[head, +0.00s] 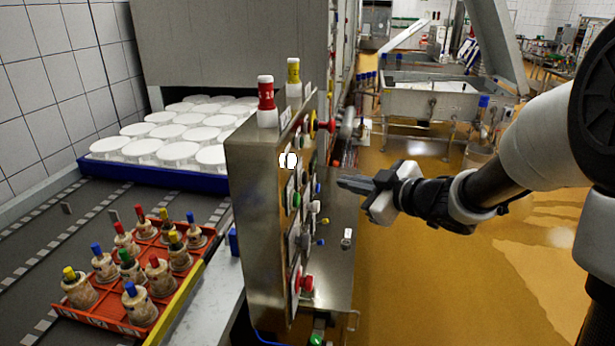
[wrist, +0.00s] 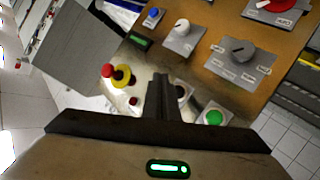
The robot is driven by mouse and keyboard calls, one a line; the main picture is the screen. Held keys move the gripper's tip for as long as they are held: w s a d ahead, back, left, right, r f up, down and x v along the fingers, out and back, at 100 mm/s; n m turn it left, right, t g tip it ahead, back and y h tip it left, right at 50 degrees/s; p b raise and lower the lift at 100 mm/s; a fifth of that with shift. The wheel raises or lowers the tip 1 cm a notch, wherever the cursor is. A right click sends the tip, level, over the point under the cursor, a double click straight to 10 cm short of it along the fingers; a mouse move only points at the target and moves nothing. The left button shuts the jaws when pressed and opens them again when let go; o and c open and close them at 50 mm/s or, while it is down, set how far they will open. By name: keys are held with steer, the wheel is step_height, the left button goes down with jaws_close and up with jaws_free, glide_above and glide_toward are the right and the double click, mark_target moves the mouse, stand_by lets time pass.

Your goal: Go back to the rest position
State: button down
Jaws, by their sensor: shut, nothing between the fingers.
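My gripper (head: 358,184) is held in the air to the right of a steel control panel (head: 254,205). Its fingers are shut and point left toward the panel's face, with nothing between them. In the wrist view the shut fingers (wrist: 165,95) stand in front of the panel's buttons and knobs. A red button with a yellow collar (wrist: 119,76) is left of the fingers and a green button (wrist: 213,117) is right of them. I cannot tell whether the fingertips touch the panel, but in the head view they look apart from it.
A red crate (head: 110,322) of several bottle-like pieces with coloured tops stands on the conveyor at left. Behind it, a blue tray (head: 150,175) holds several white moulds. A steel vat (head: 425,100) stands farther back. The orange floor (head: 420,290) right of the panel is clear.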

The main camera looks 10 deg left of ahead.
stand_by(0.4)
steer(key=s+d+r+m+h+p, duration=0.1)
steer(key=s+d+r+m+h, duration=0.25)
steer(key=d, duration=0.25)
steer(key=s+d+r+m+t+h+p, duration=0.1)
steer(key=s+d+r+m+h+p, duration=0.15)
steer(key=d+r+h, duration=0.2)
steer(key=s+d+r+m+h+p, duration=0.1)
steer(key=s+d+r+m+h, duration=0.25)
steer(key=d, duration=0.35)
steer(key=s+a+f+m+g+p, duration=0.1)
steer(key=s+f+m+g, duration=0.1)
steer(key=s, duration=0.8)
steer(key=s+a+f+m+g+y+p, duration=0.1)
steer(key=s+f+m+g, duration=0.1)
steer(key=s, duration=0.9)
steer(key=shift+a+m+g, duration=0.35)
steer(key=shift+m+g, duration=0.1)
steer(key=shift+g, duration=0.45)
steer(key=shift+w, duration=0.1)
